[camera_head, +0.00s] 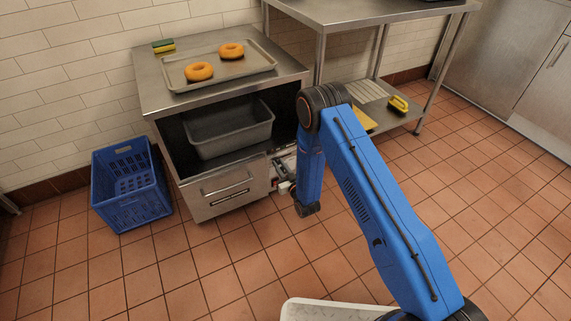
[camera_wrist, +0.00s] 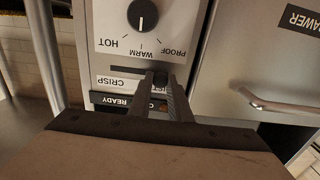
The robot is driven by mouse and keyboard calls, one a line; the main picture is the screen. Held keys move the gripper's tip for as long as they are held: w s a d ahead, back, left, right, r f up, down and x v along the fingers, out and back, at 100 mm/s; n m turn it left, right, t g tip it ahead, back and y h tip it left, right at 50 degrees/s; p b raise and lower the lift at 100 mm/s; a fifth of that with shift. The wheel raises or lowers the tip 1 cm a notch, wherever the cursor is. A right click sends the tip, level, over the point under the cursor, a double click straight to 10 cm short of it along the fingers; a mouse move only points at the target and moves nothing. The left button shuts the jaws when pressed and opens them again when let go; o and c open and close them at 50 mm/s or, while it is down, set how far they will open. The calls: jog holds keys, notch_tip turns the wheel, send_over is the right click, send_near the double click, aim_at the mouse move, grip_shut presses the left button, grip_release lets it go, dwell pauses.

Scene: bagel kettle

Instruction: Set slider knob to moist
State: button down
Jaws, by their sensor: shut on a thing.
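The slider knob (camera_wrist: 160,79) is a small dark knob at the right part of a dark horizontal slot (camera_wrist: 126,70) in the wrist view. My gripper (camera_wrist: 160,86) is shut on it, with one finger on each side. The label CRISP (camera_wrist: 107,81) reads upside down below the slot's left end. My fingers cover the panel below the right end, and no MOIST label can be read. In the head view my blue arm reaches down beside the steel cabinet (camera_head: 160,103), and the slider is hidden there.
A black dial (camera_wrist: 142,14) with HOT, WARM and PROOF marks is above the slot. A READY label (camera_wrist: 117,101) is below it. A drawer handle (camera_wrist: 285,104) juts out at right. A blue crate (camera_head: 130,190) stands left of the cabinet; the tiled floor in front is clear.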

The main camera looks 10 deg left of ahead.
jog(key=shift+s+a, duration=0.1)
jog(key=c, duration=1.6)
grip_release()
jog(key=v, duration=1.7)
jog(key=shift+s, duration=0.2)
